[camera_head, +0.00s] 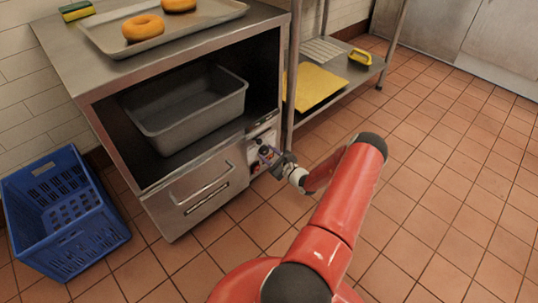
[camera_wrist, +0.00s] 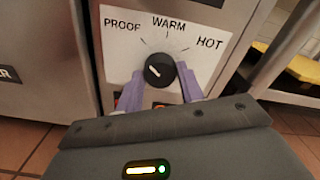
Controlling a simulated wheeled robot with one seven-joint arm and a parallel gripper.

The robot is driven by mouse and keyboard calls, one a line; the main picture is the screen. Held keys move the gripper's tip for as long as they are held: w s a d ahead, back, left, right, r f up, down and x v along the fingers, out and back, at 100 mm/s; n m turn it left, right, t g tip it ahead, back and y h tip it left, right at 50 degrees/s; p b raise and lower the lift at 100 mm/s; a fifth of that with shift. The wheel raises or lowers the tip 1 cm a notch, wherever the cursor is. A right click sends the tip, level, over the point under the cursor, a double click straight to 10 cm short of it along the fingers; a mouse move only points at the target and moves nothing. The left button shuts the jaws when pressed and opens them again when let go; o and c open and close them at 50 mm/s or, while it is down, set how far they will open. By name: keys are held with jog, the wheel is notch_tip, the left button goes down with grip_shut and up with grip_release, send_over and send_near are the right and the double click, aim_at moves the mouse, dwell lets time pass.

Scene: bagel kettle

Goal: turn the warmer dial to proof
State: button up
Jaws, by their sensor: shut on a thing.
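The warmer dial (camera_wrist: 160,70) is a round black knob on a white panel (camera_wrist: 118,60) marked PROOF, WARM and HOT in an arc from left to right. Its short white mark points to the upper left, roughly toward the PROOF side. My gripper (camera_wrist: 161,75) is shut on the dial, with one pale purple finger at its left and one at its right. In the head view my gripper (camera_head: 268,155) reaches the control panel (camera_head: 255,161) on the steel cabinet's front, and the arm's end partly hides it.
A steel drawer (camera_head: 195,196) with a handle is left of the panel. A grey tub (camera_head: 187,107) sits on the shelf above. A blue crate (camera_head: 62,214) stands on the floor at left. A rack (camera_head: 335,85) is close at right. The tiled floor at right is clear.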

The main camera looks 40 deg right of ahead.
jog(key=o, duration=1)
jog(key=s, duration=0.7)
jog(key=shift+s+d+p, duration=0.3)
jog(key=shift+s, duration=0.1)
